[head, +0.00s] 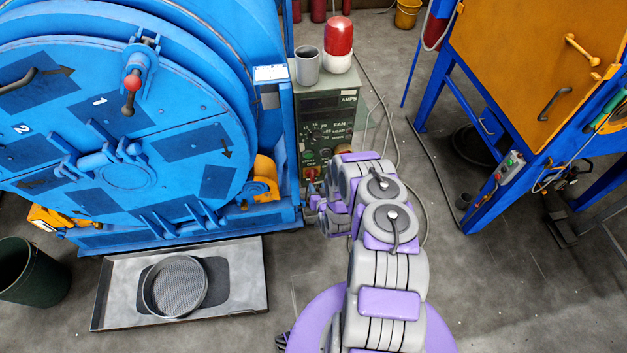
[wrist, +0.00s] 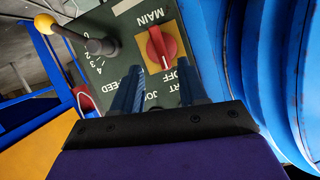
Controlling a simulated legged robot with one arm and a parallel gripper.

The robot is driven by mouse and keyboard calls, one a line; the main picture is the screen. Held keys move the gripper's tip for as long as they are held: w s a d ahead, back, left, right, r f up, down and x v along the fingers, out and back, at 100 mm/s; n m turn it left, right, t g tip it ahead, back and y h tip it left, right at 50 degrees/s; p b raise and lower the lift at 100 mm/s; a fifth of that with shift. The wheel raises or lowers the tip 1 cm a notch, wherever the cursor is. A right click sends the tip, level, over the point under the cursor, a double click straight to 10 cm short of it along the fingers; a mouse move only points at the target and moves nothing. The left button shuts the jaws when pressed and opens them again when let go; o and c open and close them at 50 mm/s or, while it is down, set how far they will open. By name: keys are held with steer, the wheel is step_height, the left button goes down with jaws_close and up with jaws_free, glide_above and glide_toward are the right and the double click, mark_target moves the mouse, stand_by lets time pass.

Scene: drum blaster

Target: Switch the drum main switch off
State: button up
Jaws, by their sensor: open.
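The drum main switch is a red rotary knob (wrist: 162,48) on a yellow plate, marked MAIN and OFF, on a dark green panel (wrist: 118,58) in the wrist view. My gripper (wrist: 160,88) is open, its two dark fingers pointing at the panel just short of the knob, with the knob in line with the gap between them. I see no contact. In the head view the green control cabinet (head: 325,105) stands beside the blue drum (head: 120,115), and my gripper (head: 315,196) is at its lower front. There the arm partly hides the cabinet's lower part.
A lever with a yellow ball (wrist: 45,23) sticks out beside the knob. A grey cup (head: 307,66) and a red lamp (head: 338,45) stand on the cabinet. A tray (head: 250,290) with a sieve lies on the floor. An orange cabinet (head: 540,70) stands at right.

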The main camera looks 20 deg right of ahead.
mark_target(314, 178)
steer(key=shift+b+x, duration=0.65)
steer(key=shift+x, duration=3.15)
jaws_close()
